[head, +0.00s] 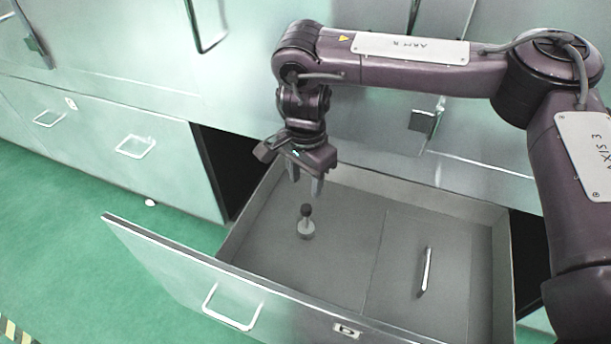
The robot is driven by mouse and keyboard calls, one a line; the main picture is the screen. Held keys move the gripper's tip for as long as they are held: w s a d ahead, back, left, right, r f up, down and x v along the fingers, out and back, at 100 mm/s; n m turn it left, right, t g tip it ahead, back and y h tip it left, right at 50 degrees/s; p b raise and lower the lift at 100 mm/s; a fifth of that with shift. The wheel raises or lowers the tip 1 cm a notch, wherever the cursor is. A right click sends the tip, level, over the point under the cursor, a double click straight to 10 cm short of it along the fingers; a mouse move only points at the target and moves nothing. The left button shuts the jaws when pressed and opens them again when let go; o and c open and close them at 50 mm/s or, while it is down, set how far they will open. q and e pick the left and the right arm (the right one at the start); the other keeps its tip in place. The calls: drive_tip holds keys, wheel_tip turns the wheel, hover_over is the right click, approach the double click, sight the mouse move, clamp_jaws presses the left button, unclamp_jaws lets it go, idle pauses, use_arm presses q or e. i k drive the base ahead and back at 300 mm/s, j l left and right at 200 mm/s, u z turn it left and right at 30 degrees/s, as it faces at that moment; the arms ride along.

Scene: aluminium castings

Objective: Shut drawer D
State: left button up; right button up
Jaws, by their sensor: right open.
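A grey drawer (226,277) stands pulled out of the green cabinet, with its front panel toward the lower left. The front carries a light bar handle (232,308) and a small label (347,330), whose letter I cannot read clearly. Inside lie a small knobbed metal piece (306,229), upright on the left part of the floor, and a slim metal bar (425,271) on the right part. My right gripper (305,186) points down over the drawer's back left area, open and empty, above and behind the knobbed piece. My left gripper is not in view.
Closed cabinet fronts with handles (135,146) and (48,118) line the left. A dark opening (225,165) shows beside the drawer. Striped tape (12,331) marks the lower left corner.

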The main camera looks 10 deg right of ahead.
sight(265, 283)
drive_tip(key=k, duration=1)
